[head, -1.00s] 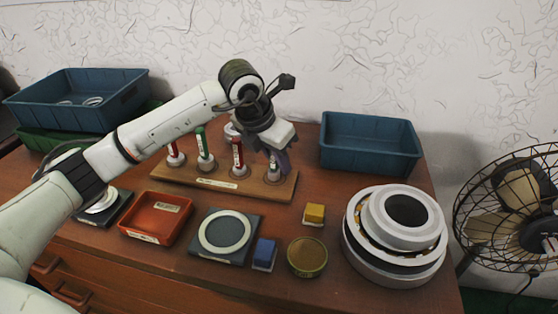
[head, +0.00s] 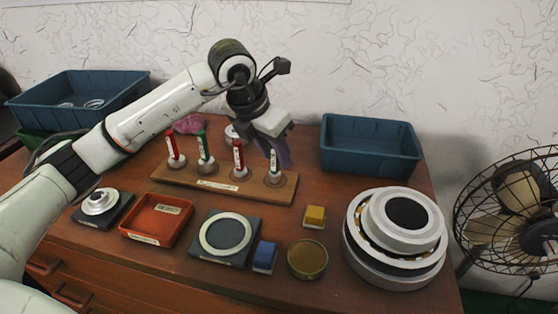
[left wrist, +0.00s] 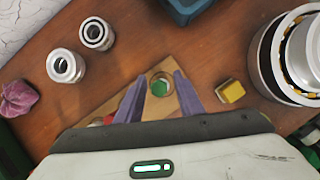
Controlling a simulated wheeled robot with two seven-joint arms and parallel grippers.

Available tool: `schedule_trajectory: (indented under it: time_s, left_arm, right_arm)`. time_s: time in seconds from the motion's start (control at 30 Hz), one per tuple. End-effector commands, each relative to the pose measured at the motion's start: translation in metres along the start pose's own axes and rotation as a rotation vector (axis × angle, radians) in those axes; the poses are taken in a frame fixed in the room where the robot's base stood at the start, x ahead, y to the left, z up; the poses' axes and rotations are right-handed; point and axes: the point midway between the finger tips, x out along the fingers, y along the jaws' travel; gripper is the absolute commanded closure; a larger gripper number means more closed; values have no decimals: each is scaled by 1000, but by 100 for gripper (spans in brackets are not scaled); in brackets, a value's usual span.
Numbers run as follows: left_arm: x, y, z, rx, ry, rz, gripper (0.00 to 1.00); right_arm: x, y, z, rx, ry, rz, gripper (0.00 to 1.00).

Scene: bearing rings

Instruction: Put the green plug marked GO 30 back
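A green plug (head: 274,160) with a white label stands upright at the right end of the wooden rack (head: 217,184); its marking is too small to read. Its round green top (left wrist: 160,88) shows inside a pale ring in the left wrist view. My left gripper (head: 275,150) is just above and around the plug's upper part, fingers apart. In the left wrist view, the fingers of my left gripper (left wrist: 158,88) lie on either side of the plug with gaps. Another green plug (head: 203,146) and two red plugs (head: 172,146) (head: 238,154) stand in the same rack. My right gripper is not in view.
A blue bin (head: 370,155) stands behind right, another (head: 75,97) at back left. In front lie an orange tray (head: 157,236), a ring on a dark plate (head: 206,254), blue and yellow blocks (head: 264,255) (head: 315,214), a round tin (head: 307,258) and a large bearing (head: 370,265).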

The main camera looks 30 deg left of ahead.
Motion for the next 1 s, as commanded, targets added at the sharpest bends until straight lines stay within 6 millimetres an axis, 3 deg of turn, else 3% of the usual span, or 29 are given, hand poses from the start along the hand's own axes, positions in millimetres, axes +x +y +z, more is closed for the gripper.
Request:
schedule_trajectory:
  time_s: [0.2,0.4,1.0]
  left_arm:
    - [-49,0,1,1,-4,1,66]
    - [-74,0,0,1,-1,0,66]
    - [-79,0,0,1,0,0,66]
  right_arm:
    - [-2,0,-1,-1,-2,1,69]
    - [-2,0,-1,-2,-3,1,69]
    - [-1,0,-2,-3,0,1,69]
